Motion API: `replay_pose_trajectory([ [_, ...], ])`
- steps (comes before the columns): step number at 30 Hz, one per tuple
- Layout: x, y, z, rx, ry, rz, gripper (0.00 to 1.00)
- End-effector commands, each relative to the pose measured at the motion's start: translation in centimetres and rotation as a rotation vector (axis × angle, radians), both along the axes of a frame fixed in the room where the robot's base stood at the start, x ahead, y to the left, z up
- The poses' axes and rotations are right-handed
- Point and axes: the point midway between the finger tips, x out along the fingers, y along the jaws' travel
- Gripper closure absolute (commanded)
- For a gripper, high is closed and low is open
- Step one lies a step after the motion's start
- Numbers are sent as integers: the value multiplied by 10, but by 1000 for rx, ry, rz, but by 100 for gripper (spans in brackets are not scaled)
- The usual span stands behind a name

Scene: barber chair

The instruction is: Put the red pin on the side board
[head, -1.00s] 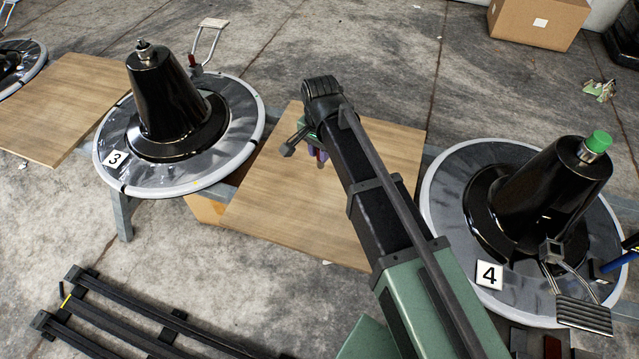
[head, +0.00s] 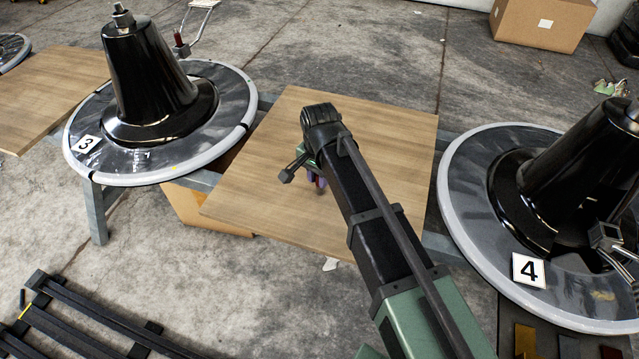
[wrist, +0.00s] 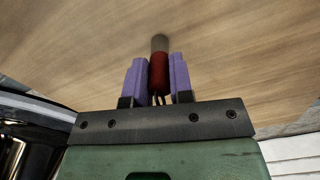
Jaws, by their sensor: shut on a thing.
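My gripper (wrist: 156,64) has purple fingers shut on the red pin (wrist: 159,74), which shows a red body and a grey tip in the wrist view. The pin points toward the wooden side board (wrist: 240,60), which fills most of that view. In the head view the side board (head: 370,130) lies between stations 3 and 4. My gripper (head: 318,184) is over the board, partly hidden by my arm. I cannot tell whether the pin touches the board.
Station 3 (head: 150,165) has a black cone on a round grey base, left of the board. Station 4 (head: 465,215) is similar, on the right. Another wooden board (head: 45,95) lies far left. Black rails (head: 110,315) lie at the lower left. A cardboard box (head: 540,22) stands at the back.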

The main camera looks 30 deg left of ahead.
Motion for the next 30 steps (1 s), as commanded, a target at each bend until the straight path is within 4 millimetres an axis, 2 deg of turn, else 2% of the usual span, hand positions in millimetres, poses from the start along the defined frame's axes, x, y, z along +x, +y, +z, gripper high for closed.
replay_pose_trajectory([
  [7,0,0,-3,0,0,0,100],
  [8,0,0,-1,0,0,0,76],
  [12,0,0,-1,0,0,0,54],
  [20,0,0,0,0,0,0,53],
  [23,0,0,6,0,0,0,53],
  [26,0,0,22,0,0,0,53],
  [30,0,0,57,0,0,0,53],
])
